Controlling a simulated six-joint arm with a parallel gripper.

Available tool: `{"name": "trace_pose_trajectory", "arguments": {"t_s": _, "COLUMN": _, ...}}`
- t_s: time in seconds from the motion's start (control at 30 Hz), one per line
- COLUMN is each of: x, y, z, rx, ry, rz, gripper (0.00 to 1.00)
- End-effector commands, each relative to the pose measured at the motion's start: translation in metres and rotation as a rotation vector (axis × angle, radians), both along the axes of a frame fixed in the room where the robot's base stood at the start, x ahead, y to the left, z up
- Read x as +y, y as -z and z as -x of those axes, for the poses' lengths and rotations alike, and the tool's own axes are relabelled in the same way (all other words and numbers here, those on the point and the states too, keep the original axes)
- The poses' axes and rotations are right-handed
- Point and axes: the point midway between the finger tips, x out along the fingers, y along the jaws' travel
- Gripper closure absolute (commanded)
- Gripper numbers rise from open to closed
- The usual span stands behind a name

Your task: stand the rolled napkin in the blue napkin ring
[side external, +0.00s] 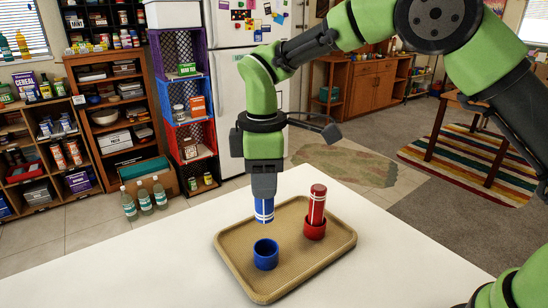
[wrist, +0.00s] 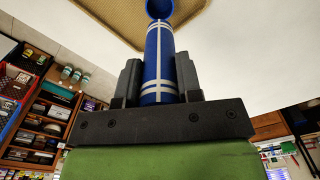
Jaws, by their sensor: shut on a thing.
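A blue rolled napkin with white stripes (side external: 264,212) is held upright in my gripper (side external: 264,192), which is shut on its upper part. In the wrist view the napkin (wrist: 159,60) stands between the two dark fingers of my gripper (wrist: 158,82). The blue napkin ring (side external: 266,256) stands on the tan tray, open side up. The napkin's lower end is above the ring and apart from it in the side view. In the wrist view the ring (wrist: 159,8) shows just beyond the napkin's far end, partly hidden by it.
The tan tray (side external: 318,265) lies on the white table (side external: 160,265). A red rolled napkin (side external: 317,203) stands in a red ring (side external: 315,229) on the tray, right of my gripper. The tray's front right part is bare. Crates and shelves stand behind the table.

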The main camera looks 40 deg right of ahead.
Motion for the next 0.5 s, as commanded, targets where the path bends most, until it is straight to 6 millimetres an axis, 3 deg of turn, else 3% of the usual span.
{"name": "trace_pose_trajectory", "arguments": {"t_s": 0.5, "x": -0.001, "y": 0.035, "z": 0.0, "rx": 0.002, "ry": 0.002, "rz": 0.001, "gripper": 0.9}}
